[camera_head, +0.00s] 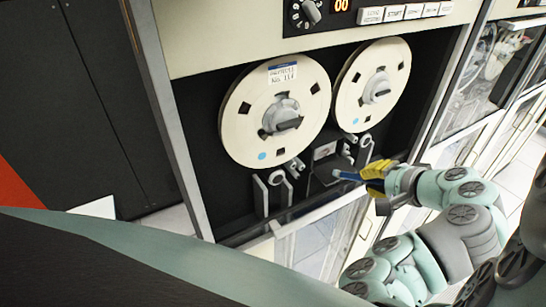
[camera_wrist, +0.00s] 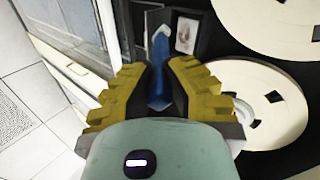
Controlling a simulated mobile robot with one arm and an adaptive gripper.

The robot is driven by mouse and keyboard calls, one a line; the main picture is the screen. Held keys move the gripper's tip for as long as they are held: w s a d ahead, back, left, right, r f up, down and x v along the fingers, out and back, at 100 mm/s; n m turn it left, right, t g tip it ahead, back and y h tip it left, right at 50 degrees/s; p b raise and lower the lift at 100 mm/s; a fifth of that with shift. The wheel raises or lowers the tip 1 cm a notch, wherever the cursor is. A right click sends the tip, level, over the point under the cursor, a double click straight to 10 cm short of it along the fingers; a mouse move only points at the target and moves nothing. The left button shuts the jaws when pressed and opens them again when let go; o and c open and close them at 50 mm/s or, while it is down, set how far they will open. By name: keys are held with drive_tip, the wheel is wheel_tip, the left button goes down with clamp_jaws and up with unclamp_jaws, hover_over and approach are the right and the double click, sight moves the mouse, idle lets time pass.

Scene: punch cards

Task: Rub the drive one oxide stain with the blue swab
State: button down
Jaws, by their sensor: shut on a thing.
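My gripper (camera_head: 375,181) has yellow fingers and is shut on the blue swab (camera_head: 347,175) in front of the tape drive. The wrist view shows my gripper (camera_wrist: 156,88) with the swab (camera_wrist: 158,88) between its fingers, its pale tip pointing away from me. The tip is close to a dark block below the reels; I cannot tell whether it touches. A small pale plate with a brownish mark, seemingly the oxide stain (camera_wrist: 185,37), lies just right of the tip in the wrist view. The plate (camera_head: 324,151) also shows in the head view, up and left of the swab.
Two large cream tape reels (camera_head: 245,110) are mounted on the black drive panel above the swab. Metal guide posts (camera_head: 262,196) stand out beside the dark block. A control row with a START button (camera_head: 394,13) is above. A glass door (camera_head: 318,238) is below.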

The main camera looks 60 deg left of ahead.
drive_tip(key=shift+a+f+b, duration=0.1)
drive_tip(key=shift+a+b, duration=0.2)
drive_tip(key=shift+a, duration=0.35)
drive_tip(key=shift+a+r, duration=0.25)
drive_tip(key=shift+a, duration=1)
drive_tip(key=shift+w+a+f+p, duration=0.15)
drive_tip(key=shift+a+p, duration=0.4)
drive_tip(key=shift+a, duration=1)
drive_tip(key=shift+w, duration=0.15)
